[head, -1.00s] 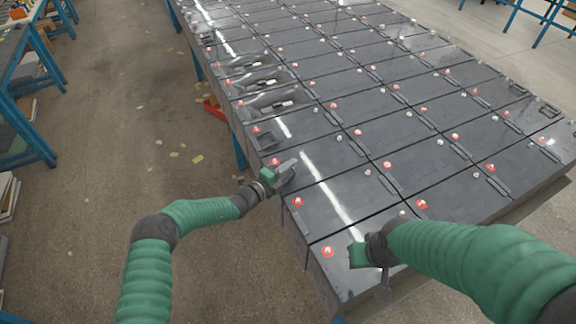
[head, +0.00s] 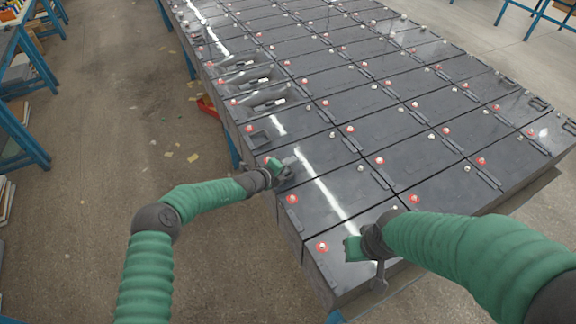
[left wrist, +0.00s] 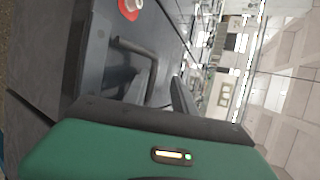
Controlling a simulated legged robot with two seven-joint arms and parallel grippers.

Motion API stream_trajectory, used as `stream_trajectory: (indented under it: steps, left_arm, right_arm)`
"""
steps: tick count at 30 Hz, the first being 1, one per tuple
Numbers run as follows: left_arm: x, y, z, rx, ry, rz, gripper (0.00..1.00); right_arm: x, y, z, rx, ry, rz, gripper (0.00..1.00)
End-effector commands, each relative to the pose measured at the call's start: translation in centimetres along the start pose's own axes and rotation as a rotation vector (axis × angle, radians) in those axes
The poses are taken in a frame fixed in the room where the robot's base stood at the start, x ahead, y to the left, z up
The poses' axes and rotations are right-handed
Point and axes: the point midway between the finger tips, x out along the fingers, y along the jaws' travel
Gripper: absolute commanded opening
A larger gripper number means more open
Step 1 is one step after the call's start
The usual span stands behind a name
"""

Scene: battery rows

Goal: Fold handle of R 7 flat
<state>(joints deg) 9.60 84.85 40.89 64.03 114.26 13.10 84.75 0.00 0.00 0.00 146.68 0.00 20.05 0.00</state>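Rows of dark grey batteries with red-ringed terminals fill the bench. My left gripper (head: 288,165) is at the left edge of a near battery (head: 325,192), low over its top. In the left wrist view its two dark fingers stand apart, and a raised dark bar handle (left wrist: 138,47) shows between them, near a red terminal ring (left wrist: 129,8). I cannot tell whether the fingers touch the handle. No label is readable, so I cannot confirm which battery is R 7. My right gripper (head: 366,262) is over the nearest battery; its fingers are too unclear to judge.
Several batteries farther up the left edge have open recesses with pale parts (head: 265,98). A red object (head: 208,106) lies beside the bench on the left. The floor aisle on the left is mostly clear, with scattered scraps. Blue-framed shelving (head: 22,140) stands at the far left.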

Motion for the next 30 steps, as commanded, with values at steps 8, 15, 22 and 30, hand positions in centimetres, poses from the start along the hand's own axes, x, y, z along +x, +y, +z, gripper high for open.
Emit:
stream_trajectory:
  steps: [8,15,22,30]
  left_arm:
    - [-0.2,0.0,0.1,0.0,0.0,0.001,0.32]
    - [-4.0,0.0,0.2,0.003,-0.001,0.002,0.32]
    - [-10.2,0.3,0.2,0.002,-0.005,0.003,0.32]
    - [-15.8,0.2,0.0,0.002,-0.001,0.003,0.32]
  right_arm:
    - [-0.1,0.0,0.0,0.0,0.0,0.0,0.32]
    - [-0.5,0.0,-0.1,0.0,0.0,0.0,0.32]
    - [0.7,0.0,0.2,0.0,0.0,0.0,0.32]
    - [1.5,0.0,0.4,0.0,0.0,0.0,0.32]
